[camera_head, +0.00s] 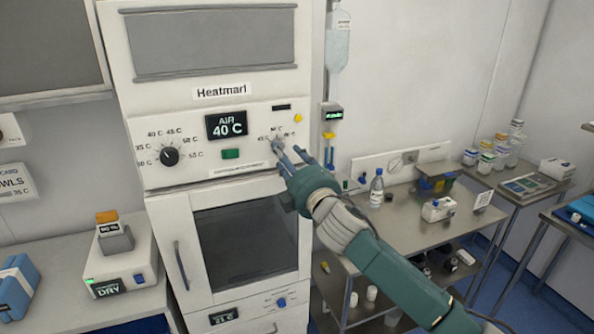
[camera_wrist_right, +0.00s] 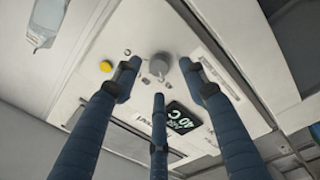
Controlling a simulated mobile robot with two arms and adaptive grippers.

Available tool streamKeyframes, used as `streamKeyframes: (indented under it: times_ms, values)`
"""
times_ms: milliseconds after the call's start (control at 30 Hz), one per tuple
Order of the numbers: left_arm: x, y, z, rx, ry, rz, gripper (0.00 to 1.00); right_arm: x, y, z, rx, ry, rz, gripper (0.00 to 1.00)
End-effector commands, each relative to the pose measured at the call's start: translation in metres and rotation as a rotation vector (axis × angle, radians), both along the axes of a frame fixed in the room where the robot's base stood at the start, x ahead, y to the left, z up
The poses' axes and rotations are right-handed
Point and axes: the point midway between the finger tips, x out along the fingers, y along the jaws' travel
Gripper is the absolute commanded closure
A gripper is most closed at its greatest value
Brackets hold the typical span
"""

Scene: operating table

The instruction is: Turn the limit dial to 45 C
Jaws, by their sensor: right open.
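The warming cabinet's control panel (camera_head: 190,178) carries a dial on its right side with a scale around it. In the head view this dial (camera_head: 278,142) is partly hidden by my fingers. In the right wrist view it is a grey round knob (camera_wrist_right: 159,65). My right gripper (camera_head: 290,152) is open, its three blue fingers spread around the knob from the front. In the right wrist view the fingertips (camera_wrist_right: 150,82) show gaps to the knob, and nothing is held. The knob's pointer cannot be read. My left gripper is not in view.
A black dial (camera_head: 169,156) with its own scale sits at the panel's left. The display (camera_head: 227,125) reads AIR 40 C, above a green button (camera_head: 231,154). A yellow button (camera_head: 298,118) is just above the right dial. A steel table (camera_head: 410,220) with bottles stands right.

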Motion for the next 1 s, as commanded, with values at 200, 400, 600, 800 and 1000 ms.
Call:
streamKeyframes:
  times_ms: [200, 400, 600, 800, 1000]
  values:
    - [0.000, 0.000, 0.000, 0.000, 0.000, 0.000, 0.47, -0.044, -0.017, -0.005, -0.001, 0.001, 0.000, 0.57]
    - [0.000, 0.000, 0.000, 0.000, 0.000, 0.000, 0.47, -0.070, -0.026, -0.006, 0.000, 0.001, -0.001, 0.57]
    - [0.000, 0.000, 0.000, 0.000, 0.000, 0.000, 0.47, -0.077, -0.029, -0.007, -0.001, 0.001, -0.002, 0.57]
    - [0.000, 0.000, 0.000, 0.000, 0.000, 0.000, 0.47, -0.077, -0.029, -0.007, -0.001, 0.001, -0.002, 0.57]
    - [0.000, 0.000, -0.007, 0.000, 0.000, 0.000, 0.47, -0.068, -0.038, -0.046, 0.021, 0.061, -0.022, 0.57]
